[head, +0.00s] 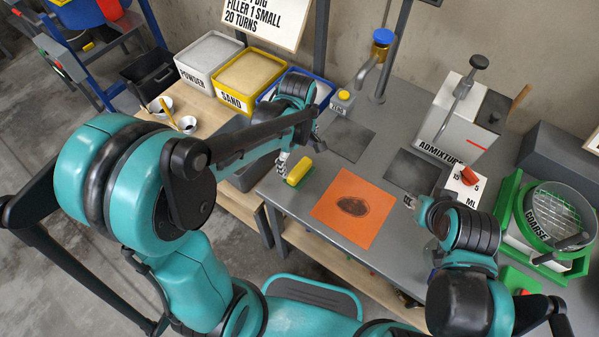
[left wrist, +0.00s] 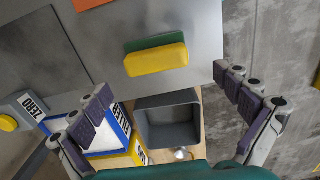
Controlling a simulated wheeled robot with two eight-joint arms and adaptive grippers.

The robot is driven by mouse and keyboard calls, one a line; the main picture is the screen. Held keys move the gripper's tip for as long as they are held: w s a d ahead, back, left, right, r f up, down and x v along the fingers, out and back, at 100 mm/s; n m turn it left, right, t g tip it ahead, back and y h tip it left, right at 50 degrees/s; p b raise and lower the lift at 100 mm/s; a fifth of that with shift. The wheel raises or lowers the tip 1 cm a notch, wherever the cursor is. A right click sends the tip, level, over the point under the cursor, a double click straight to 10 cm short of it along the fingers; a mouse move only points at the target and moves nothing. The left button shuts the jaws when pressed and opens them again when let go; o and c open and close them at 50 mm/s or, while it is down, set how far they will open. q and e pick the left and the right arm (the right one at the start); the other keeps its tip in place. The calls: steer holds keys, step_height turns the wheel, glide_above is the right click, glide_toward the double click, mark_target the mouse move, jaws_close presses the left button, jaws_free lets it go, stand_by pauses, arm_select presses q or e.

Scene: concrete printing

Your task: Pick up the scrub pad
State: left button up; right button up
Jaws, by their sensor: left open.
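The scrub pad (head: 299,171), a small block with a yellow face and a green layer, lies near the left front edge of the grey worktop. In the left wrist view the scrub pad (left wrist: 156,60) shows ahead of the fingers, within the span between them. My left gripper (head: 302,153) is above the pad, open and empty. Its spread fingers frame the lower part of the left wrist view (left wrist: 170,85), apart from the pad.
An orange mat (head: 336,232) with a dark patch lies right of the pad. The zero button box (head: 343,101) stands behind it. Sand (head: 247,98) and powder (head: 194,75) bins are at back left. An admixture dispenser (head: 450,133) and a green-framed sieve (head: 509,205) stand right.

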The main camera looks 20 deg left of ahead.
mark_target(299, 168)
arm_select(q)
steer(key=f+b, duration=0.1)
steer(key=f, duration=0.1)
steer(key=f+b, duration=0.1)
steer(key=f, duration=0.3)
steer(key=shift+w+d+f+b, duration=0.15)
steer(key=shift+w+f+b, duration=0.15)
steer(key=shift+b, duration=0.1)
steer(key=shift+r, duration=0.1)
steer(key=shift+c, duration=1.3)
steer(key=c, duration=0.8)
